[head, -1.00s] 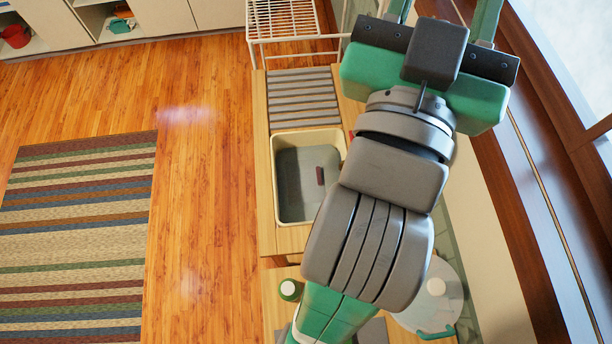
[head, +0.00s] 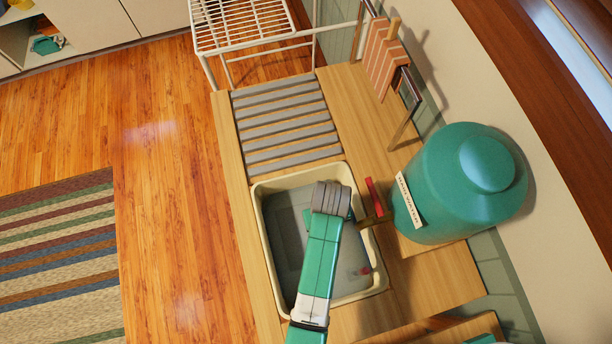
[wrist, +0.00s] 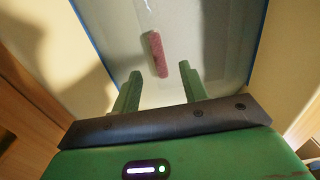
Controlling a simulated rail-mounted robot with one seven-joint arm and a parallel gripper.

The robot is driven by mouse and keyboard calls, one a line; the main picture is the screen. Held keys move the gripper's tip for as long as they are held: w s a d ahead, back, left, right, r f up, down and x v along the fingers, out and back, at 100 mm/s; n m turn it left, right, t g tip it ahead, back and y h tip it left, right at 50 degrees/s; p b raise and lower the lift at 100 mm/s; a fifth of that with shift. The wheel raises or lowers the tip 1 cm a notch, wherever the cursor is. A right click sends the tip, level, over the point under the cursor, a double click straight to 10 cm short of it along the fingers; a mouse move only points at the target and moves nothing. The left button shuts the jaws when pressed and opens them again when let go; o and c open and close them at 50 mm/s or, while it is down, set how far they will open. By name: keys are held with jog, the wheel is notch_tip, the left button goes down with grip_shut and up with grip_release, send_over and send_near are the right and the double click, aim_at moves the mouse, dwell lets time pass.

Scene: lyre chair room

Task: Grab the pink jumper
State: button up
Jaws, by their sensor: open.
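A small pink, rough-textured piece (wrist: 154,52) shows in the wrist view, over the grey floor of a cream basin; it is the only thing there that could be the pink jumper. A pale, see-through shape joins its upper end. My gripper (wrist: 160,68) is open and empty, its two green fingers pointing towards the pink piece, which lies ahead between their tips. I cannot tell how far apart they are in depth. In the head view a small reddish bit (head: 365,270) shows at the basin's right side, and my arm hides the gripper.
The cream basin (head: 259,230) is set in a wooden counter (head: 440,285), its walls close around my arm. A red-handled tap (head: 374,197) from a green water barrel (head: 450,190) overhangs its right rim. A grey slatted drainer (head: 285,120) and a white wire rack (head: 250,25) stand beyond.

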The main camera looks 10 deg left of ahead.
jog(key=shift+w+f+b, duration=0.15)
jog(key=shift+f+b, duration=0.8)
jog(key=shift+f, duration=2.85)
grip_shut()
